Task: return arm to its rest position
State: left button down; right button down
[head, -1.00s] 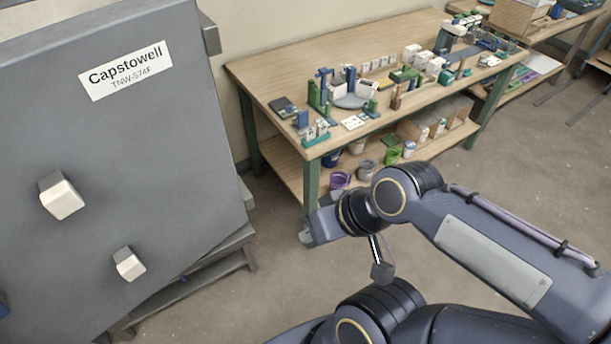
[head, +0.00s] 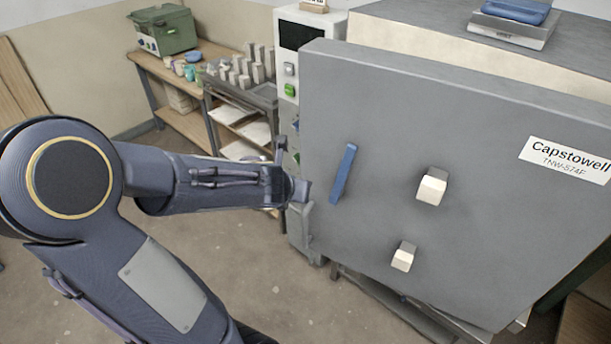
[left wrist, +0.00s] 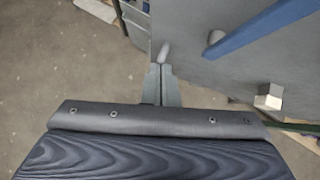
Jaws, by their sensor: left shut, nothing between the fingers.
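My left arm comes in from the left in the head view, and its gripper (head: 302,190) is beside the left edge of the big grey kiln door (head: 385,130). In the left wrist view the two fingers of my left gripper (left wrist: 161,80) are together, with nothing between them. The blue door handle (head: 343,172) stands just right of the gripper in the head view. It also shows at the upper right of the left wrist view (left wrist: 270,25), apart from the fingers. My right gripper is not in the current views.
The kiln door carries two pale knobs, an upper one (head: 432,186) and a lower one (head: 403,257). A control cabinet (head: 302,45) with a green button stands behind my arm. A bench with a green case (head: 164,30) is at the back left. Floor is clear below my arm.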

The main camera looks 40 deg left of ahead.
pick_arm(q)
jog(key=shift+s+r, duration=0.15)
jog(key=shift+s, duration=0.05)
jog(key=s+d+n+g+h+b, duration=0.1)
jog(key=s+d+n, duration=0.7)
jog(key=n, duration=0.8)
jog(key=s+d+n+g+h+b, duration=0.1)
jog(key=s+d+n+h, duration=0.5)
jog(key=n, duration=1)
jog(key=s+d+b, duration=0.1)
jog(key=s+d, duration=0.1)
jog(key=d, duration=0.2)
jog(key=shift+d+n+b, duration=0.15)
jog(key=shift+n+b, duration=0.25)
